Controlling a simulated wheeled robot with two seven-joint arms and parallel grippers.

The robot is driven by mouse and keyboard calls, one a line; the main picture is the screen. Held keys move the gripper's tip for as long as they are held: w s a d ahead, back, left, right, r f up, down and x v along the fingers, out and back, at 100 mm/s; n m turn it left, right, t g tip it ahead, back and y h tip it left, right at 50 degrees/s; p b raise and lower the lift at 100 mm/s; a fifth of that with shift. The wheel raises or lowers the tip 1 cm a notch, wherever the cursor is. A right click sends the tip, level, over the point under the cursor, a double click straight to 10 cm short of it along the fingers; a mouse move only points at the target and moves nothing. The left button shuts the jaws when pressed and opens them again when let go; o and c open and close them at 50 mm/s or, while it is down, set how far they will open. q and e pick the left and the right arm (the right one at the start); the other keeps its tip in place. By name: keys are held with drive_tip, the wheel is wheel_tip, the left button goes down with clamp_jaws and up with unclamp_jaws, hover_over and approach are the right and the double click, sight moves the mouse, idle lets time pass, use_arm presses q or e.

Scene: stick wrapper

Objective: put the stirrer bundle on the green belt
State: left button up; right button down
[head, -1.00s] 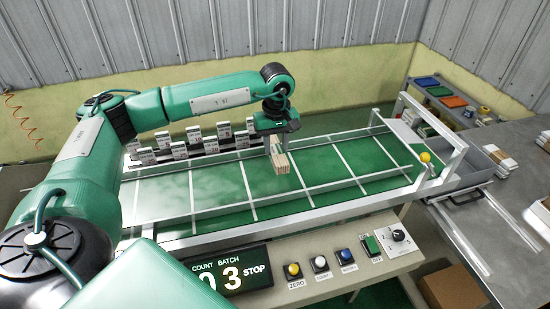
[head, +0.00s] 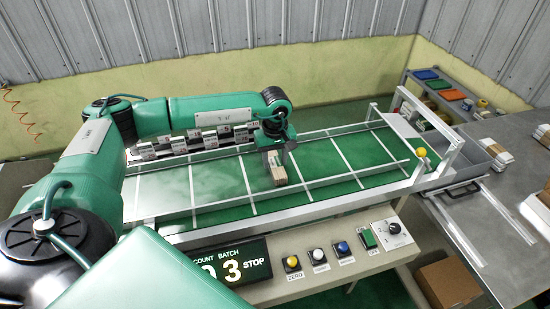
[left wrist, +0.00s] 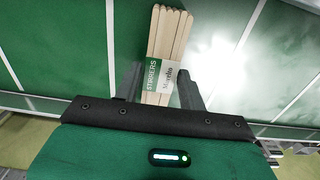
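The stirrer bundle (left wrist: 160,66) is a stack of pale wooden sticks in a white and green paper band. In the head view the bundle (head: 279,176) is at the surface of the green belt (head: 330,160), near its middle. My left gripper (head: 277,163) is low over it, with a finger on each side. In the left wrist view the fingers (left wrist: 160,80) stand apart, and the bundle lies slightly askew between them. They look loosened, though contact on the right side is hard to judge. My right gripper is not in view.
Metal rails and cross bars frame the belt. Several small boxes (head: 205,139) stand along its back side. A control panel (head: 330,262) with buttons is in front. A grey tray (head: 468,158) and a metal table (head: 500,240) are at the right. The belt is clear right of the bundle.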

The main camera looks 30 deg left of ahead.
sight(276, 162)
use_arm(q)
drive_tip(key=shift+o, duration=1.1)
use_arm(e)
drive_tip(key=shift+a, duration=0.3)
use_arm(q)
drive_tip(key=shift+r, duration=0.5)
wheel_tip(276, 162, up, 11)
drive_tip(key=b, duration=0.3)
drive_tip(key=shift+r+b, duration=0.2)
drive_tip(key=shift+b, duration=0.15)
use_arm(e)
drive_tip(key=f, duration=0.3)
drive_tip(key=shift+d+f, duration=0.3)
